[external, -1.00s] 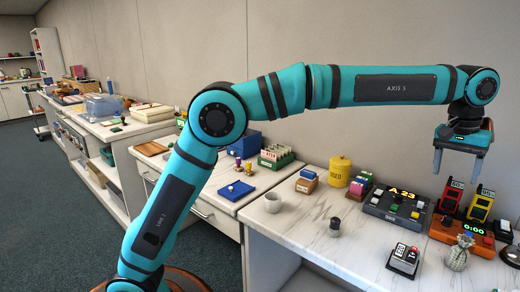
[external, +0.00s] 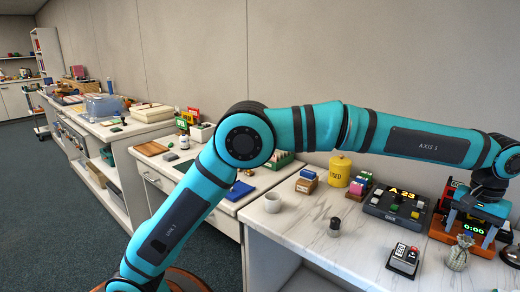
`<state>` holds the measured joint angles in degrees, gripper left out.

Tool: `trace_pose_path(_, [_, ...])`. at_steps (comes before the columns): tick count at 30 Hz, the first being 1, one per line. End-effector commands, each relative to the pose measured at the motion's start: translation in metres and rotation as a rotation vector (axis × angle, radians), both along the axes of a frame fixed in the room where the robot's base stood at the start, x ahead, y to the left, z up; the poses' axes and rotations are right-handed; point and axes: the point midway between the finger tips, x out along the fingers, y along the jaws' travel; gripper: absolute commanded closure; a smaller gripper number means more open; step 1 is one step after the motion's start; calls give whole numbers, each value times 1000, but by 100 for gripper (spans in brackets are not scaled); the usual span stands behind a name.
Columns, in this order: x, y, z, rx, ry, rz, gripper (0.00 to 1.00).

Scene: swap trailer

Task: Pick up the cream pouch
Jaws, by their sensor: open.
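The cream pouch (external: 458,254), a small greyish-cream sack with a tied neck, stands upright on the white marbled counter (external: 310,222) at the lower right. My gripper (external: 469,232) is open and points down, just above and behind the pouch in the picture. It overlaps the orange-based device with the green 0:00 display (external: 474,228). The fingertips are hard to make out against that device. I see nothing held, and the pouch appears apart from the fingers.
A black-and-white card device (external: 404,260) stands left of the pouch. A dark keypad console (external: 396,204) is behind it. A dark-topped stamp (external: 334,227), a white cup (external: 272,202) and a yellow canister (external: 340,171) stand further left. Bare counter lies between the stamp and the card device.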

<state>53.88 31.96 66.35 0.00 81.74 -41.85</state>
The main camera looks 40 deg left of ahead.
Motion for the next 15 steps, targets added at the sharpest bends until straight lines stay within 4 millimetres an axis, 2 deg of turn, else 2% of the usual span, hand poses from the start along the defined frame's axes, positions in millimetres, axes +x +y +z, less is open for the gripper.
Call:
trace_pose_path(3, [0,0,-16,1,1,0,33])
trace_pose_path(11, [0,0,-28,-1,-1,0,33])
trace_pose_path(15, [-2,-1,-41,1,1,0,33])
